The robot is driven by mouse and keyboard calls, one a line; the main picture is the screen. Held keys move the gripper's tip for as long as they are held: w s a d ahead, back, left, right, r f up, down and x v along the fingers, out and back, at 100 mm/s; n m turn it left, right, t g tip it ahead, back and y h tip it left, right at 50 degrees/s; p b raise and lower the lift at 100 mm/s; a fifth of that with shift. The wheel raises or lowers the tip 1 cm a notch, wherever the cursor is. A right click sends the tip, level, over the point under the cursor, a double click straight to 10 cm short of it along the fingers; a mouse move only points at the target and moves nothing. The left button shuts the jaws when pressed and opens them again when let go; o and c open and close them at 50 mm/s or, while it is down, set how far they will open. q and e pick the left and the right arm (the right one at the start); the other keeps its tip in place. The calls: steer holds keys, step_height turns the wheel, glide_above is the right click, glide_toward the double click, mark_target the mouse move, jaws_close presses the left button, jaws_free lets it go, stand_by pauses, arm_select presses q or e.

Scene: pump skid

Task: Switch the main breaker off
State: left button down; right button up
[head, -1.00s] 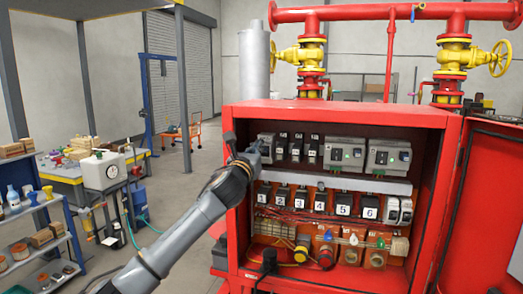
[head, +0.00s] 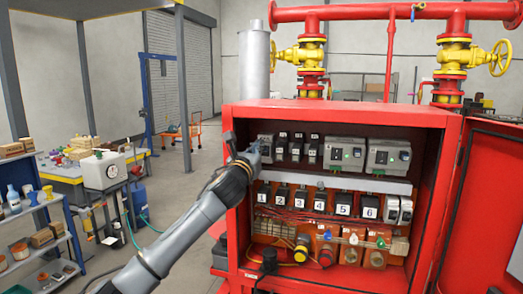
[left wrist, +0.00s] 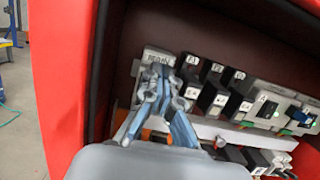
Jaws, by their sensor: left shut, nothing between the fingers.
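The main breaker is the light grey module at the upper left of the open red cabinet (head: 232,200). In the head view the grey module (head: 266,140) shows just beyond my left gripper (head: 255,150). In the left wrist view its light face (left wrist: 158,56), with small blurred lettering, shows above the fingertips. My left gripper (left wrist: 163,78) is shut and empty, with its fingertips in front of the module's lower part. They hide its lever, so I cannot tell the lever's position or whether the fingers touch it. My right gripper is not in view.
Several black breakers (head: 298,147) and two grey devices (head: 388,155) stand to the right on the same row. Numbered black modules (head: 343,204) sit below a light grey duct (head: 340,182). The cabinet's left wall is close beside my gripper. The red door (head: 488,210) stands open at right.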

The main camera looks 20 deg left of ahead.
arm_select(q)
steer(key=shift+f, duration=0.3)
steer(key=shift+s+f, duration=0.1)
steer(key=shift+f, duration=0.25)
steer(key=s+p, duration=0.2)
steer(key=s, duration=0.4)
steer(key=shift+s+a+r, duration=0.15)
steer(key=shift+s, duration=0.25)
